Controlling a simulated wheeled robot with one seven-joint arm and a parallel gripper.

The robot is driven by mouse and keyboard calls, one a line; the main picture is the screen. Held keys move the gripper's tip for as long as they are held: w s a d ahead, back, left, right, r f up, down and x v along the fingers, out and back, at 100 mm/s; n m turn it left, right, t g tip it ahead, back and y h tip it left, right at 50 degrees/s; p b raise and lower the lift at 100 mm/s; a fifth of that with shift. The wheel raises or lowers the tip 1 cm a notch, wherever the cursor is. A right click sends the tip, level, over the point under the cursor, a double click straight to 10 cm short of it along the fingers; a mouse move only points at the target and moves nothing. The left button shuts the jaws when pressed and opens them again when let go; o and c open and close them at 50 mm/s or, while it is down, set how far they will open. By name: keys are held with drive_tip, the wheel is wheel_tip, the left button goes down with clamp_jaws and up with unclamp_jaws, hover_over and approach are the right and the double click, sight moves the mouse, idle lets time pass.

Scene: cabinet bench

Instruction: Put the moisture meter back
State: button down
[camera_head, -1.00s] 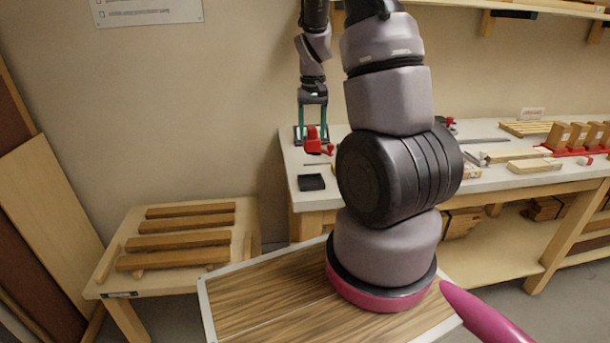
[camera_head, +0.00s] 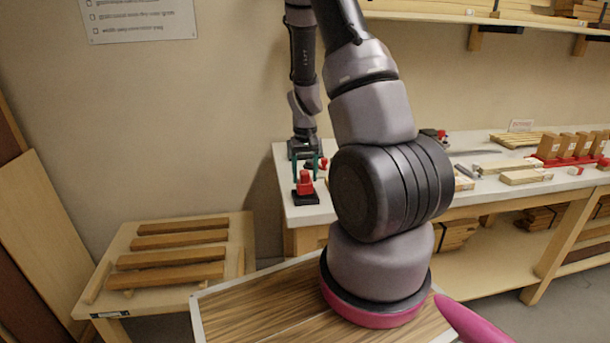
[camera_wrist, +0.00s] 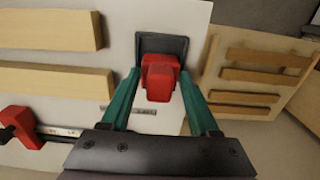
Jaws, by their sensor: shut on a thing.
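The red moisture meter (camera_head: 305,184) is upright between the teal fingers of my gripper (camera_head: 308,168), at the left end of the white bench. My gripper is shut on it from above. The black square holder (camera_head: 305,198) is directly under the meter. In the wrist view the meter (camera_wrist: 160,78) shows between the fingertips (camera_wrist: 160,88) and overlaps the near part of the holder (camera_wrist: 176,44). Its lower end is hidden, so I cannot tell whether it rests fully in the holder.
A red clamp (camera_wrist: 20,126) with a metal bar lies on the bench beside the gripper. Wooden boards (camera_wrist: 50,30) lie near it. A low table with wooden strips (camera_head: 170,257) stands left of the bench. A red rack with wooden blocks (camera_head: 570,148) is at the right.

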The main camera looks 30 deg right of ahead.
drive_tip(key=shift+f, duration=0.1)
drive_tip(key=shift+f, duration=0.1)
drive_tip(key=shift+c, duration=0.6)
unclamp_jaws()
drive_tip(key=shift+f, duration=0.1)
drive_tip(key=s+a+r+t+y, duration=0.1)
drive_tip(key=s+a+r+t, duration=0.15)
drive_tip(key=r, duration=1.15)
drive_tip(key=s+a+r+t, duration=0.1)
drive_tip(key=s+a+r, duration=0.3)
drive_tip(key=r, duration=0.9)
drive_tip(key=s+a+r+t, duration=0.2)
drive_tip(key=s+a+r, duration=0.1)
drive_tip(key=s, duration=0.3)
drive_tip(key=s+a+r+m+t+y, duration=0.1)
drive_tip(key=s+a+r, duration=0.2)
drive_tip(key=s+r, duration=0.3)
drive_tip(key=shift+s+a+t, duration=0.35)
drive_tip(key=shift+s+a, duration=0.05)
drive_tip(key=shift+s, duration=0.1)
